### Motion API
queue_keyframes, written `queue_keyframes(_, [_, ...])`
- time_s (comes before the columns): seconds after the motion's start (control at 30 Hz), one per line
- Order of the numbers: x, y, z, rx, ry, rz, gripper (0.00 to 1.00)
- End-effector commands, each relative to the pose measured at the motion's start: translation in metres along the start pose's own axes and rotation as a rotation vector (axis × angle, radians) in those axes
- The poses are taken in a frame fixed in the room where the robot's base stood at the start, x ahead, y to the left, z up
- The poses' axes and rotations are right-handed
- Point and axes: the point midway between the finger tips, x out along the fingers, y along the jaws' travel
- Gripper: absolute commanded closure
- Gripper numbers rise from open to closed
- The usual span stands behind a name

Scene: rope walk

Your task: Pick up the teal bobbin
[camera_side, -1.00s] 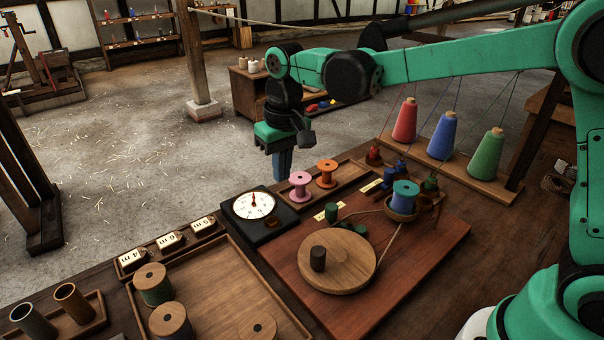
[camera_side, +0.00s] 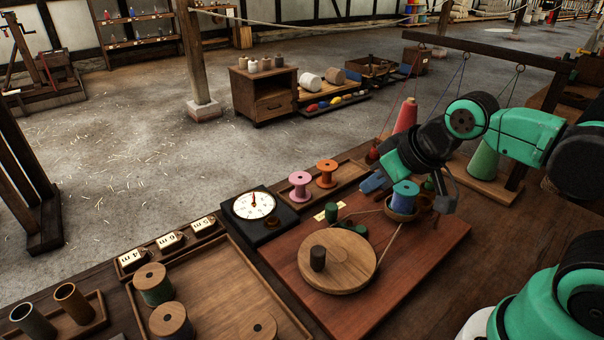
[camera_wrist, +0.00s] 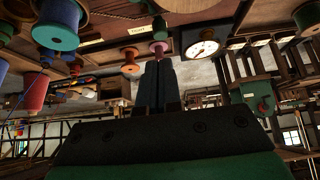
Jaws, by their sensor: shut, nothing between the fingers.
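The teal bobbin (camera_side: 405,194) stands upright in a round wooden cup (camera_side: 400,214) at the right part of the red-brown board. In the wrist view, which looks upside down, the teal bobbin (camera_wrist: 57,25) is at the upper left. My gripper (camera_side: 366,183) is just behind and left of the bobbin in the side view, its fingers tilted sideways and pointing left. The fingers (camera_wrist: 158,66) are shut and empty in the wrist view, toward the pink bobbin (camera_wrist: 158,47) rather than the teal one. Any contact between gripper and teal bobbin cannot be told.
Pink (camera_side: 300,186) and orange (camera_side: 326,174) bobbins stand in a tray left of my gripper. A round wooden disc (camera_side: 337,263) with a dark knob is in front. A dial (camera_side: 254,205) is left.

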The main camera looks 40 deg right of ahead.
Motion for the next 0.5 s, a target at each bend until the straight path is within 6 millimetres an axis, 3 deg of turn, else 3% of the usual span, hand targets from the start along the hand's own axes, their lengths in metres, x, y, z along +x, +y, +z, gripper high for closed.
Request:
queue_keyframes(0.23, [0.0,0.0,0.0,0.0,-0.002,0.0,1.0])
queue_keyframes(0.37, [-0.001,0.004,-0.002,-0.001,-0.024,0.009,0.63])
queue_keyframes(0.5, [-0.005,0.028,-0.013,-0.006,-0.154,0.047,0.23])
